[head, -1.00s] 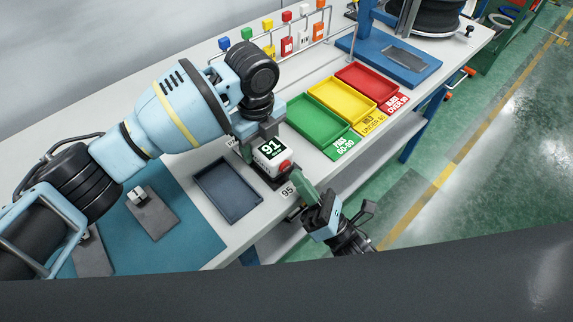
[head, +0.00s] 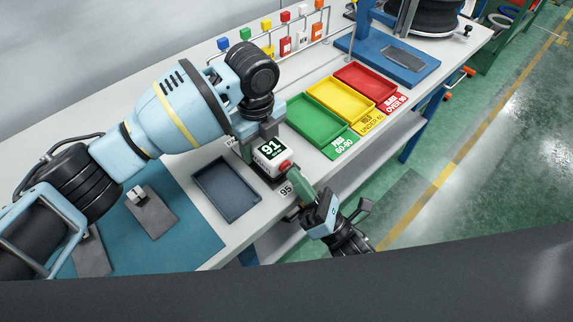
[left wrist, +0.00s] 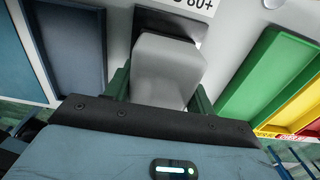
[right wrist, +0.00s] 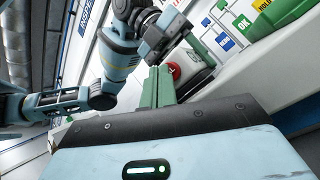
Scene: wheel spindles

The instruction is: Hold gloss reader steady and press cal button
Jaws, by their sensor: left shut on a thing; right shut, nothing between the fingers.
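The gloss reader (head: 270,150) is a small white block with a dark display reading 91. It sits on a dark base near the bench's front edge. My left gripper (left wrist: 158,95) is shut on it from above, one green finger on each side; its body fills the left wrist view between them. A red button (head: 285,164) is on its front face and also shows in the right wrist view (right wrist: 174,71). My right gripper (head: 301,196) is shut and empty in front of that face. Its green fingertips are close to the button; I cannot tell whether they touch it.
A dark empty tray (head: 227,189) lies left of the reader. Green (head: 343,143), yellow (head: 366,122) and red (head: 389,101) trays with labels stand to its right. A tag reading 95 (head: 286,190) is at the bench edge. Open floor lies in front.

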